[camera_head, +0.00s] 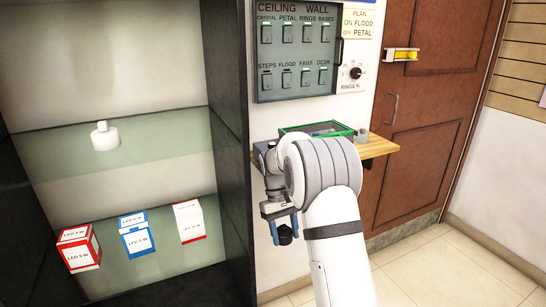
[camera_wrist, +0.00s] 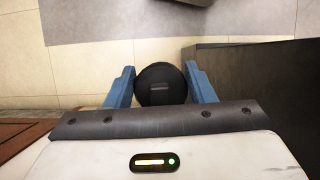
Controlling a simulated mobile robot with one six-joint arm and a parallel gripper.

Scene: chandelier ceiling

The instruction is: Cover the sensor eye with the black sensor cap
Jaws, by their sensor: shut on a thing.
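My gripper (camera_head: 283,222) hangs below the wrist in the head view, beside the dark cabinet side. In the wrist view my gripper (camera_wrist: 160,76) has its two blue fingers on either side of a round black piece, the black sensor cap (camera_wrist: 161,88). The fingers are shut on it. The cap (camera_head: 285,236) also shows as a small dark shape under the gripper in the head view, held clear of the floor. I cannot make out the sensor eye in either view.
A glass-shelved cabinet (camera_head: 232,100) stands left, holding lamp boxes (camera_head: 138,240) and a white round item (camera_head: 104,136). A switch panel (camera_head: 296,55) and dial (camera_head: 356,73) are on the wall. A wooden ledge (camera_head: 383,148) bears a green-edged case (camera_head: 300,129) and a small grey cylinder (camera_head: 363,136). Floor (camera_head: 455,262) is clear at right.

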